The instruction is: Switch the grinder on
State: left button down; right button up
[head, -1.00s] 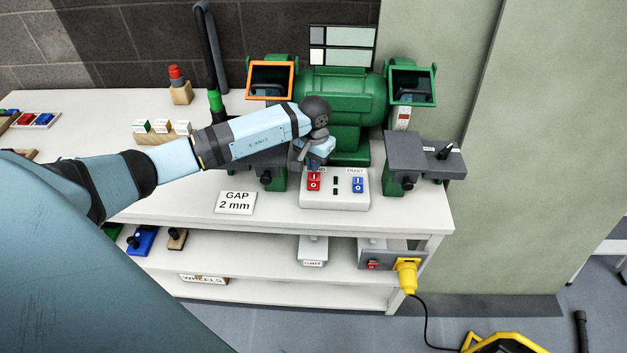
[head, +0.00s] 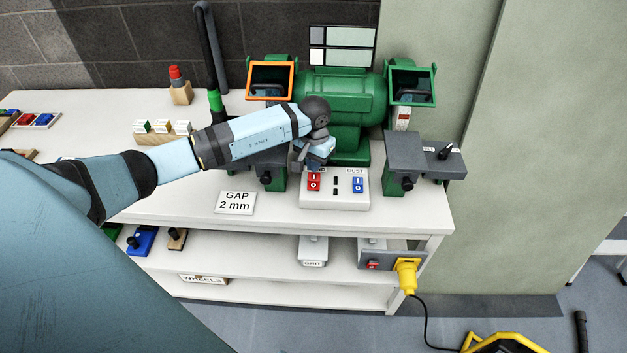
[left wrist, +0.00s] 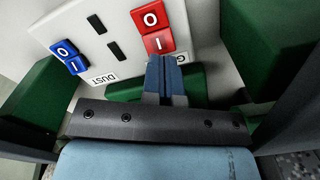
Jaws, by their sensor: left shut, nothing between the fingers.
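The green bench grinder (head: 340,100) stands at the back of the white bench. In front of it is a pale switch box (head: 335,201) with a red rocker (head: 314,183) and a blue rocker (head: 358,185) labelled DUST. My left gripper (head: 303,167) points down at the red rocker's far end and partly hides its label. In the left wrist view my left gripper (left wrist: 164,60) is shut and empty. Its tips are at the I end of the red rocker (left wrist: 153,30); I cannot tell whether they touch. The blue rocker (left wrist: 68,57) is clear of them.
Grey tool rests (head: 425,155) flank the box close by. A GAP 2 mm card (head: 235,202) lies left of it. A yellow plug (head: 406,275) is in a grey socket panel (head: 388,258) below the bench top. The bench front is clear.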

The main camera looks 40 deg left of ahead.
aim_at(314, 175)
pick_arm(q)
jog(key=shift+f+b, duration=1.4)
jog(key=shift+f, duration=0.1)
dwell(0.9)
jog(key=shift+r+p, duration=1.35)
jog(key=shift+r, duration=2.2)
